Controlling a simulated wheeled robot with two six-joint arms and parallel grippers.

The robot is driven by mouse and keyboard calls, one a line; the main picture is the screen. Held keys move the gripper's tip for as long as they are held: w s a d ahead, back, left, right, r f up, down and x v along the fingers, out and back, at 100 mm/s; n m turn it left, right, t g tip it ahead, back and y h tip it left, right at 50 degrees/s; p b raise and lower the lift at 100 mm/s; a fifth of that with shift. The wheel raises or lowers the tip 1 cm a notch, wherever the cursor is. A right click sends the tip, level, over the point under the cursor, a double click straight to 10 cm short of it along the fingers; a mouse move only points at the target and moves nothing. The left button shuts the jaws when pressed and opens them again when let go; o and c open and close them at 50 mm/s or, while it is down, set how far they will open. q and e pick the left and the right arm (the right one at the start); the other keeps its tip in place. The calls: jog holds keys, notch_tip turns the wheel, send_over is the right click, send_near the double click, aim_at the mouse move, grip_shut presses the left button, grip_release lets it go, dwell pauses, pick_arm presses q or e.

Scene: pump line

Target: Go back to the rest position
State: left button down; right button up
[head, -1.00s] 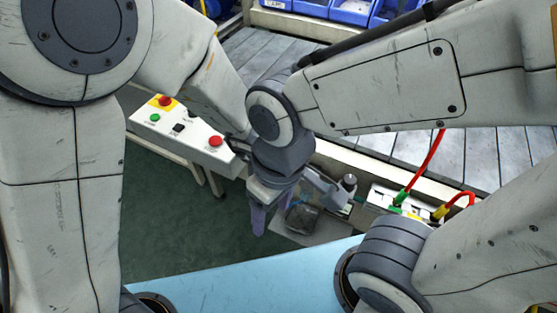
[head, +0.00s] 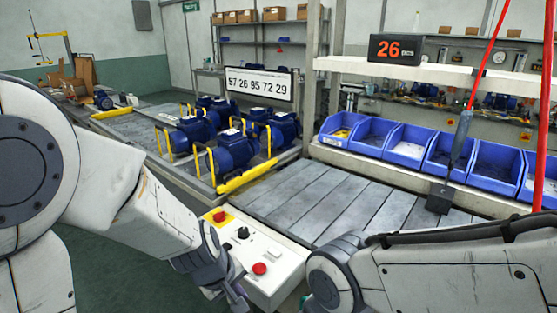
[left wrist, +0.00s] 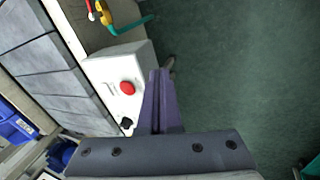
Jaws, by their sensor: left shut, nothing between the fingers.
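My left gripper (head: 238,296) is at the lower middle of the head view, close beside the control box (head: 282,268); contact cannot be told there. In the left wrist view its purple fingers (left wrist: 158,74) are together with nothing between them. The control box (left wrist: 118,68) lies just left of the fingers in that view, with a red button (left wrist: 127,88) and a black knob (left wrist: 126,123). My right arm comes in from the right in the head view, bent at the bottom middle; its gripper is outside the frame.
A slatted conveyor (head: 335,200) runs behind the control box. A grey tool (head: 442,195) hangs from a red cord at the right. Green floor (left wrist: 240,70) is open right of the fingers.

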pick_arm(q)
jog(key=s+a+m+g+y, duration=0.15)
jog(key=s+a+m, duration=0.25)
jog(key=a+m, duration=0.55)
pick_arm(e)
notch_tip(320, 180, up, 4)
jog(key=p, duration=0.4)
jog(key=shift+r, duration=0.1)
notch_tip(320, 180, up, 3)
jog(key=p, duration=0.3)
jog(key=shift+c, duration=0.4)
jog(key=c, duration=0.5)
grip_shut()
pick_arm(q)
jog(key=s+d+r+m+g, duration=0.2)
jog(key=s+d+r+m, duration=0.4)
jog(key=s+d+r, duration=0.7)
jog(key=shift+s+r, duration=0.3)
jog(key=shift+s, duration=0.1)
